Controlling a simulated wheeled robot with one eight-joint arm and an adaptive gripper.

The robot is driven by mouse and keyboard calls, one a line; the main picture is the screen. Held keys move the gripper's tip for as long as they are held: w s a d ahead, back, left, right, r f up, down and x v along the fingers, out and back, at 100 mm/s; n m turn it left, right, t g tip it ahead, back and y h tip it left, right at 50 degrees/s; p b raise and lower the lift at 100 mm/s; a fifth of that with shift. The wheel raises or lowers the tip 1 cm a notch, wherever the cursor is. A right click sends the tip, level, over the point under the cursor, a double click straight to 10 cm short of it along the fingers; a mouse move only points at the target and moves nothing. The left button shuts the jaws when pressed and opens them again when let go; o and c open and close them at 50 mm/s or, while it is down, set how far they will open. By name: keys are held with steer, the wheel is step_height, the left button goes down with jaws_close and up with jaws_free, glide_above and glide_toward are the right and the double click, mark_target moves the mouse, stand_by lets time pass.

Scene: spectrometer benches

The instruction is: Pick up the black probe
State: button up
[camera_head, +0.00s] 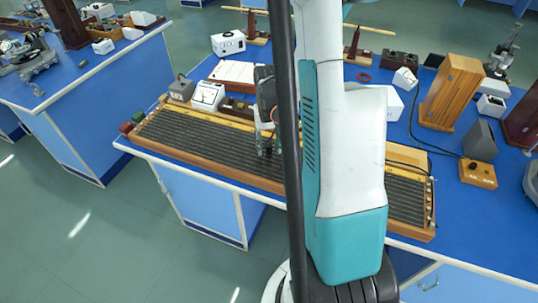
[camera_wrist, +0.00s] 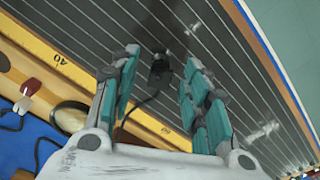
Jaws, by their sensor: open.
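The black probe (camera_wrist: 160,73) is a small dark piece with a thin black cable, on the dark striped board (camera_wrist: 110,30) in the wrist view. My gripper (camera_wrist: 163,60) is open, with one teal finger on each side of the probe in that view. I cannot tell its height above the board or whether it touches the probe. In the head view my gripper (camera_head: 268,145) is low over the left-middle part of the long wood-framed board (camera_head: 200,130); the probe cannot be made out there.
The board has a yellow ruler edge (camera_wrist: 60,60). White meters (camera_head: 207,96) and a grey box (camera_head: 181,88) stand behind it. A wooden box (camera_head: 451,92) and a grey speaker-like block (camera_head: 479,140) stand to the right. My arm hides the board's middle.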

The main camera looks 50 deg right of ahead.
step_height(320, 180, down, 3)
steer(key=shift+r+b, duration=0.1)
steer(key=shift+b, duration=0.2)
steer(key=shift+r, duration=0.1)
steer(key=shift+c, duration=0.3)
jaws_close()
steer(key=shift+r, duration=0.1)
